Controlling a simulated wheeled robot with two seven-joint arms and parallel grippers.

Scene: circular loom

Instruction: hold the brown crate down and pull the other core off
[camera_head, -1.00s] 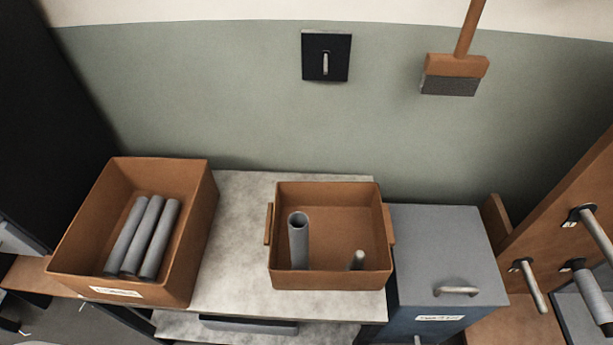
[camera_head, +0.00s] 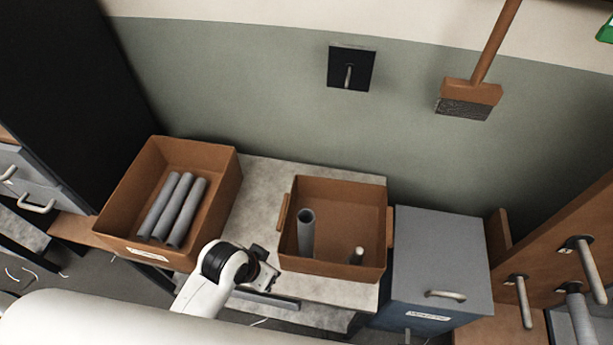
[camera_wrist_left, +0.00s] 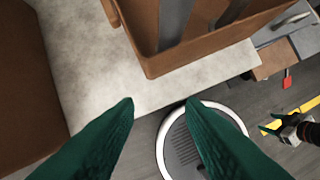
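The brown crate (camera_head: 335,268) with side handles stands on the pale table. Inside it a grey core (camera_head: 306,236) stands upright at the left, and a short bare peg (camera_head: 357,256) stands at the right. My left gripper (camera_head: 264,283) is near the crate's front left corner, apart from it. In the left wrist view its green fingers (camera_wrist_left: 158,104) are spread and empty. The crate's near wall (camera_wrist_left: 205,45) is beyond them, with part of the core (camera_wrist_left: 174,22) inside. What looks like my right gripper (camera_wrist_left: 275,128) is at the right edge there; its opening is unclear.
A larger brown crate (camera_head: 215,207) holding three grey cores (camera_head: 172,208) is at the left. A grey lidded box (camera_head: 440,250) stands close on the right. A wooden board with pegs (camera_head: 580,258) is at far right. Bare table (camera_head: 258,190) lies between the crates.

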